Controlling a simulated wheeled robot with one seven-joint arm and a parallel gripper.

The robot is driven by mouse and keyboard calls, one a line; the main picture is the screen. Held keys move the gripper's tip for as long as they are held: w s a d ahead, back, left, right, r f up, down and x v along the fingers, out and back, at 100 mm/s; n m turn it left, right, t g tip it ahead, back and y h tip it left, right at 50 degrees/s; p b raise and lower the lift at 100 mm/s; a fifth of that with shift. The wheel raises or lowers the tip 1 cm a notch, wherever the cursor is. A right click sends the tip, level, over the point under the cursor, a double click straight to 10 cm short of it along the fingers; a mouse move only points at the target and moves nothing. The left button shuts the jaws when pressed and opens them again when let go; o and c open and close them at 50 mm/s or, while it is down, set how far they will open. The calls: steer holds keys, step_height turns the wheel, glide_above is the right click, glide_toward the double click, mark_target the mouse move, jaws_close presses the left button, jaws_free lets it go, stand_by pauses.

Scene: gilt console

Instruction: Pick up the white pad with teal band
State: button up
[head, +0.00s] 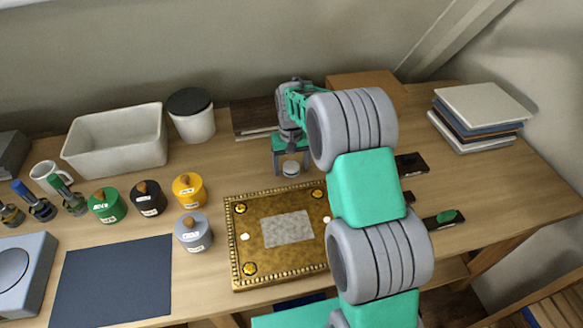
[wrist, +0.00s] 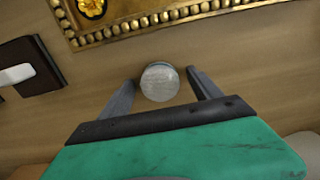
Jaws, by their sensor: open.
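The white pad (head: 291,168) is a small round piece on the wooden table, just behind the gilt board. A bluish band shows faintly around its side in the head view. In the wrist view its pale round top (wrist: 160,82) lies between the two fingers. My gripper (head: 292,173) points down over it with the fingers apart, one on each side. The fingers (wrist: 158,86) show a gap to the pad on both sides in the wrist view. The pad appears to rest on the table, not held.
The gilt board (head: 235,274) with a beaded rim lies close in front of the pad. Dark blocks (head: 411,163) stand to the right. A dark box (head: 253,113) is behind, left of my gripper. Lidded pots (head: 194,233) and a white bin (head: 115,142) stand left.

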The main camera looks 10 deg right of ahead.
mark_target(291, 166)
steer(key=c, duration=1.4)
steer(key=shift+r, duration=0.15)
steer(key=shift+w+r, duration=0.1)
steer(key=shift+r, duration=0.2)
steer(key=r, duration=0.1)
steer(key=r+b, duration=0.1)
steer(key=shift+s+a+r, duration=0.1)
steer(key=shift+s+r, duration=0.15)
steer(key=shift+r, duration=0.15)
steer(key=s+a+r+b, duration=0.2)
steer(key=s+r+b, duration=0.1)
steer(key=s+r, duration=0.6)
steer(key=s, duration=0.4)
steer(key=shift+s+r, duration=0.15)
steer(key=shift+s, duration=0.1)
